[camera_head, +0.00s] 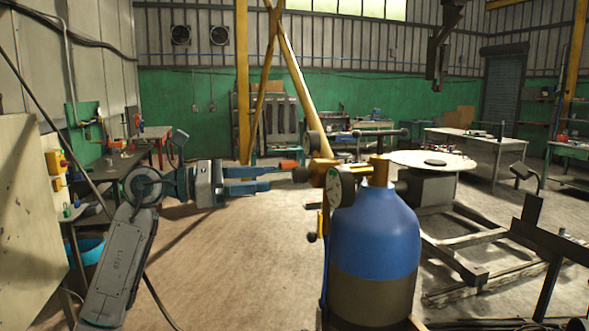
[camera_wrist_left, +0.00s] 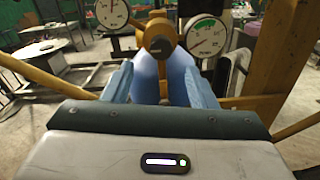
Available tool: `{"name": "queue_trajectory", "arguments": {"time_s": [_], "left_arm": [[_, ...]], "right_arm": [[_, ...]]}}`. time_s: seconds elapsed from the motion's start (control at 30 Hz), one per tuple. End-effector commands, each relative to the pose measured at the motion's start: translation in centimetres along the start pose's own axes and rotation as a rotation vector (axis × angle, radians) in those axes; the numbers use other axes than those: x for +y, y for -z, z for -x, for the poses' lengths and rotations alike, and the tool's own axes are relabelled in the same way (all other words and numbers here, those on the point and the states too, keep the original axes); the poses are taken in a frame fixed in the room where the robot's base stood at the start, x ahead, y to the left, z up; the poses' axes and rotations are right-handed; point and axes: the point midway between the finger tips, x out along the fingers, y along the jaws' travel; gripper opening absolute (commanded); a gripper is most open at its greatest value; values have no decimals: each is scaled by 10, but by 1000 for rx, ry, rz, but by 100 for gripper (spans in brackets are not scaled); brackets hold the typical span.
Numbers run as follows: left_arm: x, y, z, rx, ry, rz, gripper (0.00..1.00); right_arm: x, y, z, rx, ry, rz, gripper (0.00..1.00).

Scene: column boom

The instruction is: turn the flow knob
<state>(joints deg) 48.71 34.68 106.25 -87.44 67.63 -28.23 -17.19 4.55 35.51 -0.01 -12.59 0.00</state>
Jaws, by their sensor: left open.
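A blue gas cylinder (camera_head: 375,235) stands upright right of my left gripper, with a brass regulator and two round gauges at its top. A white-faced gauge (camera_head: 342,187) faces the head camera. The dark round flow knob (camera_head: 300,175) sticks out left from the regulator; it also shows in the left wrist view (camera_wrist_left: 160,46) between two gauges. My left gripper (camera_head: 270,180) is open, its blue fingers pointing right at the knob. In the left wrist view the gripper (camera_wrist_left: 157,78) has the knob beyond its fingertips, roughly centred, with nothing seen between the fingers. My right gripper is out of view.
A round welding table (camera_head: 430,160) stands behind the cylinder, with metal beams on the floor at right. A workbench (camera_head: 125,157) is at the left. Yellow posts rise behind the gripper. The floor below the gripper is clear.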

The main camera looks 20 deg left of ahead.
Motion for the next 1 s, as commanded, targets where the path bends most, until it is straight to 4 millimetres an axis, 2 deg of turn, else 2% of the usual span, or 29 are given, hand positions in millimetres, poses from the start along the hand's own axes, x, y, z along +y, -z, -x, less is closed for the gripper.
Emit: {"name": "queue_trajectory", "arguments": {"time_s": [0.03, 0.1, 0.4, 0.6, 0.87, 0.9, 1.0], "left_arm": [[0, -5, -10, -4, 4, 3, 52], [0, -5, -21, -5, 4, 4, 52], [0, -3, -61, -3, 1, 4, 52], [0, -1, -72, -2, 0, 3, 52], [0, 0, -73, -1, 0, 3, 52], [0, 0, -73, -1, 0, 3, 50], [0, 0, -73, -1, 0, 3, 31]], "right_arm": [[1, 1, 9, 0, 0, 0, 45], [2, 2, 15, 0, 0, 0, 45], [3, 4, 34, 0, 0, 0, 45], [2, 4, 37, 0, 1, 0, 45], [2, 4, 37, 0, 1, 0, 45], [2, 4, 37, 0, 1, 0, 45], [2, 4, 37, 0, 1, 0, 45]]}}
